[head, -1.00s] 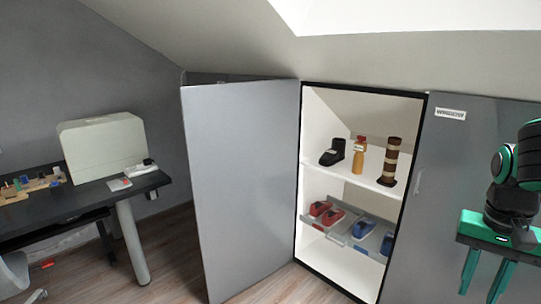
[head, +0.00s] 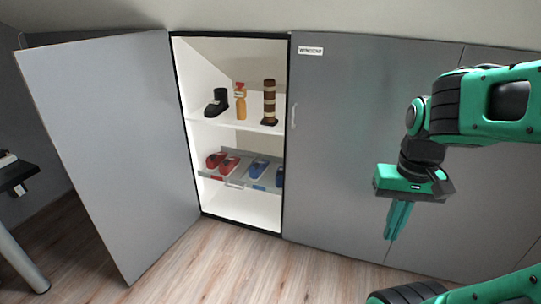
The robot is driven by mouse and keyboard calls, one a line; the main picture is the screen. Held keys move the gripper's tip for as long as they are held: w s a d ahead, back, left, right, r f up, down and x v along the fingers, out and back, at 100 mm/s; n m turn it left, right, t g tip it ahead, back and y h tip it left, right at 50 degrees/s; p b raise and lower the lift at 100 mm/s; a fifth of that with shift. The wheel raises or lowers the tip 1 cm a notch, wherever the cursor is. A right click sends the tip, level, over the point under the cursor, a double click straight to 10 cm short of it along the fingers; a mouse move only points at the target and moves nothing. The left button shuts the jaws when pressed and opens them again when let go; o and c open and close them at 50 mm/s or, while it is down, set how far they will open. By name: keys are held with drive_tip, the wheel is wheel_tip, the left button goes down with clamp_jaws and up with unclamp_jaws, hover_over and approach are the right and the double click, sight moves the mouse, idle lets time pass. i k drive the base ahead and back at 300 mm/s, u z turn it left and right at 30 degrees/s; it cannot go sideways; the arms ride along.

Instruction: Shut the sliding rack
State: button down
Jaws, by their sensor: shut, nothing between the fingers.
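The sliding rack (head: 234,184) is a grey tray with a small front handle, low inside the open cabinet (head: 240,212). A red pair of shoes (head: 222,162) sits on its left side and a blue pair (head: 258,168) on its right. The rack's front is near the cabinet opening; how far out it stands is hard to tell. My gripper (head: 391,237) is shut and empty, pointing down in front of the grey panel right of the opening, well apart from the rack.
The cabinet's grey door (head: 115,140) stands swung open to the left. The shelf above (head: 225,121) holds a black boot (head: 217,102), an orange bottle (head: 240,101) and a brown striped boot (head: 269,100). The wooden floor (head: 225,265) in front is clear. A desk (head: 18,174) shows at far left.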

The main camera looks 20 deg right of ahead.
sight(246, 170)
drive_tip(key=z, duration=0.5)
drive_tip(key=k, duration=1.15)
drive_tip(key=u, duration=0.05)
drive_tip(key=i, duration=0.4)
drive_tip(key=u, duration=0.65)
drive_tip(key=i, duration=2.1)
drive_tip(key=z, duration=0.8)
